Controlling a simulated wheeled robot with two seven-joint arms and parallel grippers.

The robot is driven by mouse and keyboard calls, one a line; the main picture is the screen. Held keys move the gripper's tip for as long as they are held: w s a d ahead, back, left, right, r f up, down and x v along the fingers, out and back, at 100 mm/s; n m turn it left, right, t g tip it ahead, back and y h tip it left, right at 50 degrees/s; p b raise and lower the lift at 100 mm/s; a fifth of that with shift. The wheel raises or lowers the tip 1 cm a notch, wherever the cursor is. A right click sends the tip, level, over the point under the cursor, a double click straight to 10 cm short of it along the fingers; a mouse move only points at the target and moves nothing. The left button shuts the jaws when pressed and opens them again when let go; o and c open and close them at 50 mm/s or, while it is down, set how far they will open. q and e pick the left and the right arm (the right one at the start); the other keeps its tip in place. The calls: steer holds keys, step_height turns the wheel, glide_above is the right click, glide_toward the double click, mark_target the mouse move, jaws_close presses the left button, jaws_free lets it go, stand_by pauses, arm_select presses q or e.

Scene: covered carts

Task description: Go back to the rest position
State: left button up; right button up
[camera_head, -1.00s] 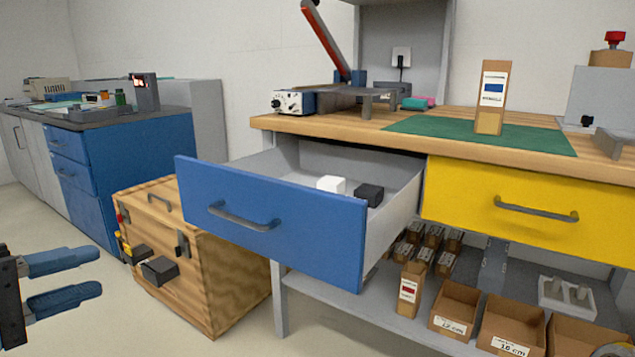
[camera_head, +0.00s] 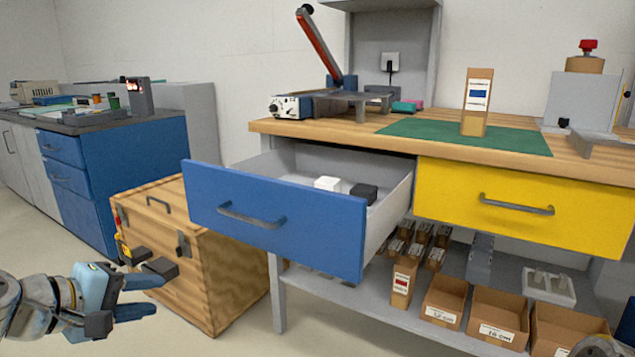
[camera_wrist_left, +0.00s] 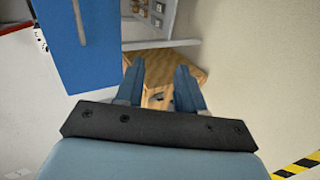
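My left gripper (camera_head: 142,297) is at the lower left of the head view, in front of the wooden chest. Its two blue fingers are apart with nothing between them. The left wrist view also shows the open fingers (camera_wrist_left: 160,85), with part of the wooden chest (camera_wrist_left: 155,98) beyond them. At the lower right corner of the head view a small rounded grey part shows, probably of my right arm; its gripper is not seen.
The blue drawer (camera_head: 275,220) stands pulled out, holding a white block (camera_head: 327,184) and a black block (camera_head: 364,192). The wooden chest (camera_head: 215,270) stands left of it. The yellow drawer (camera_head: 530,205) is shut. A cardboard box (camera_head: 476,105) stands on the green mat (camera_head: 420,129).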

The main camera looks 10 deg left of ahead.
arm_select(q)
steer(key=w+d+f+m+g+y+p, duration=0.1)
steer(key=w+d+f+m+g+p, duration=0.2)
steer(key=f, duration=0.9)
steer(key=w+d+f+m+g+p, duration=0.1)
steer(key=w+d+f+m+g, duration=0.3)
steer(key=f, duration=0.8)
steer(key=s+d+f+m+g+p, duration=0.1)
steer(key=s+d+f+m+p, duration=0.1)
steer(key=s+d+f, duration=0.4)
steer(key=s+d+f+m+g+h+p, duration=0.1)
steer(key=s+d+f+m+g+p, duration=0.1)
steer(key=s+d+f, duration=0.4)
steer(key=d+f, duration=0.4)
steer(key=f, duration=0.3)
steer(key=shift+s+d+m+g, duration=0.3)
steer(key=shift+s+d+m, duration=0.1)
